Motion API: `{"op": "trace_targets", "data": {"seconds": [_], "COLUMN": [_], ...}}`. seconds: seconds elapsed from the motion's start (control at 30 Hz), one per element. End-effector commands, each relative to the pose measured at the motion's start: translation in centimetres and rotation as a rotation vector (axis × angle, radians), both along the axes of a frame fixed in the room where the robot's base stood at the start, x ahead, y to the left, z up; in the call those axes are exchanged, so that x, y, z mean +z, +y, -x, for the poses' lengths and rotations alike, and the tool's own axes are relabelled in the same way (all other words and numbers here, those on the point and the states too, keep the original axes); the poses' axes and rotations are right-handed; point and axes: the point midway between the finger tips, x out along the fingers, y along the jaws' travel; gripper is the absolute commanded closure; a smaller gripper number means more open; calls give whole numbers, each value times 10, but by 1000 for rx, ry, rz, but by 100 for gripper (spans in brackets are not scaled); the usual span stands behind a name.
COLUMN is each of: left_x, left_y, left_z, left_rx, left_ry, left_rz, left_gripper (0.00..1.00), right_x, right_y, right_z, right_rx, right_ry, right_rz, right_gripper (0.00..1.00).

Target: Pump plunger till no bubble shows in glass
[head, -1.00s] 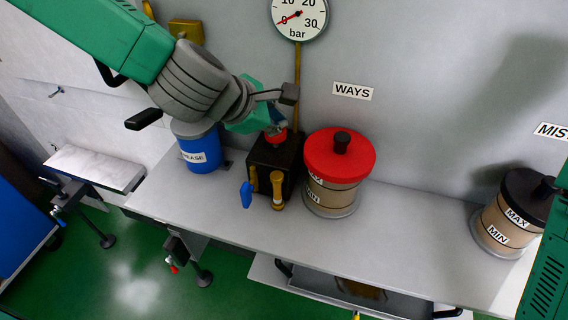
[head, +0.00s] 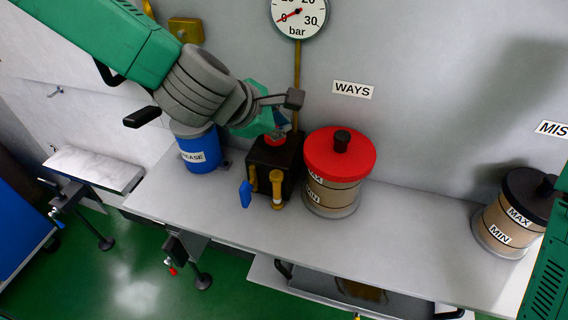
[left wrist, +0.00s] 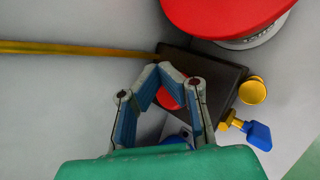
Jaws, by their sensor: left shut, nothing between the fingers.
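The black pump block (head: 272,158) stands on the bench, with a red plunger knob (head: 274,141) on top. My left gripper (head: 279,134) points down at the knob, shut with nothing held; it partly hides the knob. In the left wrist view the knob (left wrist: 167,98) shows by the fingertips (left wrist: 160,75); whether they touch it is unclear. A brass-ended sight glass (head: 277,190) stands on the block's front; bubbles are too small to make out. A blue-handled brass valve (head: 246,193) sits to its left. My right gripper is out of view.
A red-lidded reservoir (head: 338,152) stands close right of the pump, and a blue grease can (head: 200,148) to its left. A dial gauge (head: 299,16) reads near zero. A black-lidded reservoir (head: 513,212) is far right; the bench (head: 410,225) between is clear.

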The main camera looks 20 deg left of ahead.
Motion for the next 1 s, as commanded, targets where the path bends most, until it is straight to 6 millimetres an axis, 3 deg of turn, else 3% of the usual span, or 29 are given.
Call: {"op": "trace_targets", "data": {"seconds": [0.23,0.73,1.0], "left_x": [1,30,31], "left_y": [3,14,15], "left_z": [1,0,0], "left_rx": [4,3,2], "left_ry": [5,2,2], "left_rz": [-2,-2,-2], "left_gripper": [100,100,100], "right_x": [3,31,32], "right_y": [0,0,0], "right_z": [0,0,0], "right_rx": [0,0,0], "right_ry": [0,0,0], "right_rz": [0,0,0], "right_gripper": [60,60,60]}}
